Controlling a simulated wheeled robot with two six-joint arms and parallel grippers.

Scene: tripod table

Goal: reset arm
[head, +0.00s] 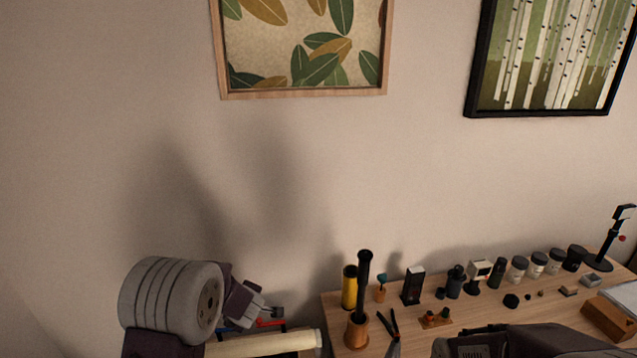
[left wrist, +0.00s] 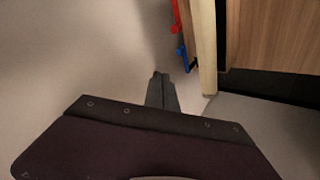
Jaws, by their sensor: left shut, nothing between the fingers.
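My left gripper (head: 272,312) is at the lower left in the head view, beside the left end of the wooden table (head: 335,310). Its fingers are together and empty; they also show shut in the left wrist view (left wrist: 160,82). They point toward a pale bar (left wrist: 204,50) with red and blue parts next to it, apart from them as far as I can tell.
A wooden box (head: 608,318) sits at the right. Behind is a wall with two framed pictures.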

